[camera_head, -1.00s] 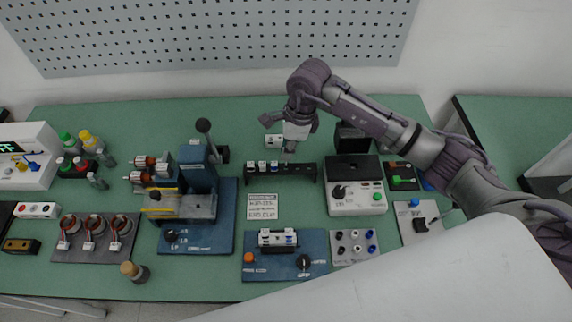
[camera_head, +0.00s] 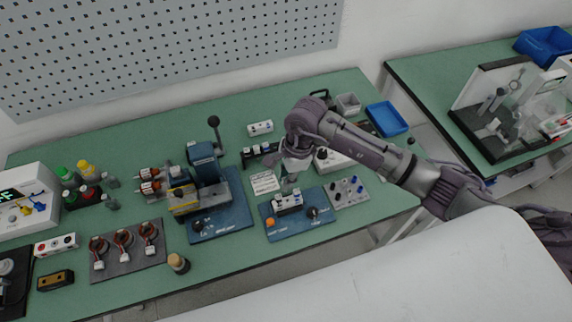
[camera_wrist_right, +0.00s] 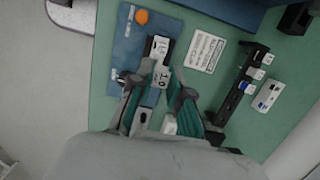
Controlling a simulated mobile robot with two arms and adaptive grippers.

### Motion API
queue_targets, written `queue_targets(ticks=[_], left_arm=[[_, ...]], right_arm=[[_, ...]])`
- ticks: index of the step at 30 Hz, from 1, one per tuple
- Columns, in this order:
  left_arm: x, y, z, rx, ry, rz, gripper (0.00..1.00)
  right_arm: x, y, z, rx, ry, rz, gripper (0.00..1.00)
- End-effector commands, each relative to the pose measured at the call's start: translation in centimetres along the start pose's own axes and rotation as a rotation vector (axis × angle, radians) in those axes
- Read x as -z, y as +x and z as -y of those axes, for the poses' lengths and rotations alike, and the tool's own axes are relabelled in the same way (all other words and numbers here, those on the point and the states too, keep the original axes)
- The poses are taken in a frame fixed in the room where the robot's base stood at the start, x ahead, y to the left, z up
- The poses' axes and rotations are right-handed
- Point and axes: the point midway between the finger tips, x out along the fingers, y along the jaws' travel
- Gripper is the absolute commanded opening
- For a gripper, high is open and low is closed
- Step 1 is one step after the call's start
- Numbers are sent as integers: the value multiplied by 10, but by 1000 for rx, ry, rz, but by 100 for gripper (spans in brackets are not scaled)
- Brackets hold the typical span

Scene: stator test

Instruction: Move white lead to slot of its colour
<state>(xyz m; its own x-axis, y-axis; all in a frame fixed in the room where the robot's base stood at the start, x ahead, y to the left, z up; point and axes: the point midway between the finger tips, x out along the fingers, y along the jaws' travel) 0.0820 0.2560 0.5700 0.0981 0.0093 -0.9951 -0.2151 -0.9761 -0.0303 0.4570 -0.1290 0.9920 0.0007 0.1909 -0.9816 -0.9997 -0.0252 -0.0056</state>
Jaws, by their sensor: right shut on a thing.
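My right gripper (camera_head: 290,179) is over the blue base (camera_head: 268,210), just above the white-and-dark holder (camera_head: 287,200). In the right wrist view its fingers (camera_wrist_right: 157,84) are on either side of a small white block (camera_wrist_right: 160,72) with dark marks, near the holder (camera_wrist_right: 157,48). I cannot tell whether the block touches the holder. No loose white lead can be clearly picked out. A socket plate (camera_head: 347,191) with small blue, dark and white pegs lies to the right of the base. My left gripper is out of view.
A black rack (camera_wrist_right: 235,98) with several white blocks stands beyond the base, with a printed card (camera_head: 264,181) nearby. A blue press (camera_head: 203,165) and a plate (camera_head: 127,252) with motor stators are to the left. A blue tray (camera_head: 387,118) is at the back right.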

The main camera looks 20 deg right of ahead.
Motion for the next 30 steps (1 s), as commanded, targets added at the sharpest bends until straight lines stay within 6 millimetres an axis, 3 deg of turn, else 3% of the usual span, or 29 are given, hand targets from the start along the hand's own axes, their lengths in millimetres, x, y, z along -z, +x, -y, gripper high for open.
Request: queue_targets(ticks=[4,13,18,20,30], left_arm=[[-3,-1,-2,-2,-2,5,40],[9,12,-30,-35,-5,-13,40],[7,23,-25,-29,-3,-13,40],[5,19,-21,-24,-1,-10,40],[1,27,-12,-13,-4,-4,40]], right_arm=[[0,2,-1,-1,-10,0,0],[4,25,-2,-3,-8,1,0],[8,45,-2,-2,-8,1,0],[8,38,-1,0,-9,0,0],[9,43,0,1,-10,0,0]])
